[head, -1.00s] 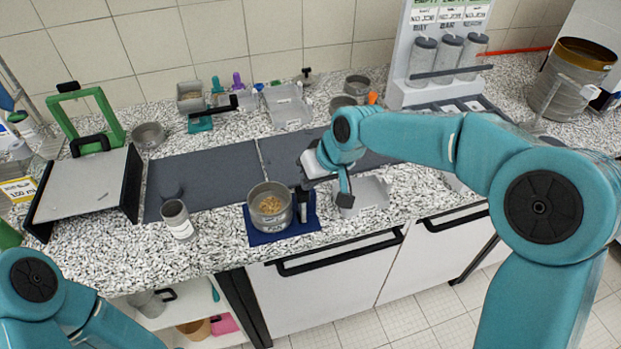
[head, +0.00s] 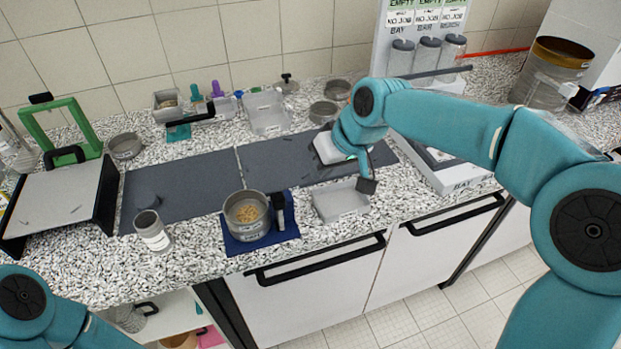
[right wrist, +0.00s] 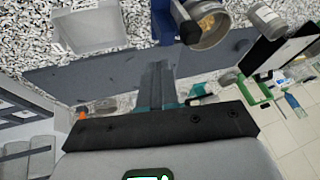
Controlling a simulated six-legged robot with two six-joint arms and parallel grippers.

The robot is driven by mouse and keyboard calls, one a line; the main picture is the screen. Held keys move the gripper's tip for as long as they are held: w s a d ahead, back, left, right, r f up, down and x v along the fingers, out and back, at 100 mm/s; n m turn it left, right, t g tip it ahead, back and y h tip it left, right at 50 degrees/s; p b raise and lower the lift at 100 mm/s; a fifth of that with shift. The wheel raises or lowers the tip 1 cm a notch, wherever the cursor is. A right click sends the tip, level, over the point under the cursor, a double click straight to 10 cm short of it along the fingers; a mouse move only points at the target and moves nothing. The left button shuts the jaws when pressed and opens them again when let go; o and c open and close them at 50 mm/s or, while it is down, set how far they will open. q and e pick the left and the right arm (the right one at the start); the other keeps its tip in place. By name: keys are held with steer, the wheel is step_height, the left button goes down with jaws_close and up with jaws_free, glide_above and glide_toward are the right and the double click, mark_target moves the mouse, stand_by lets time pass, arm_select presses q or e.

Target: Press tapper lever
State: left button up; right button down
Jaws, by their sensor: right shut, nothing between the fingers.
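The small shaker has a blue base (head: 262,240) at the counter's front edge. A round grey sieve pan (head: 246,212) with tan grains in it sits on the base. A dark upright piece (head: 279,208) at the pan's right side looks like the tapper lever. In the right wrist view the pan (right wrist: 207,28) is at the top, with the dark piece (right wrist: 188,32) at its left. My right gripper (head: 367,186) is shut and empty. It is to the right of the shaker, above the counter near a clear tray, and apart from the lever. My left gripper is out of view.
A clear shallow tray (head: 341,203) lies between the shaker and my right gripper. A grey cup (head: 152,232) stands left of the shaker. Dark mats (head: 180,183) lie behind. A white panel unit (head: 440,165) is at the right, and a grey-topped stand (head: 60,198) at the left.

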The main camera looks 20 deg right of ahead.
steer(key=v, duration=0.3)
steer(key=shift+s+d+r, duration=0.15)
steer(key=shift+d, duration=0.2)
steer(key=shift+d, duration=0.1)
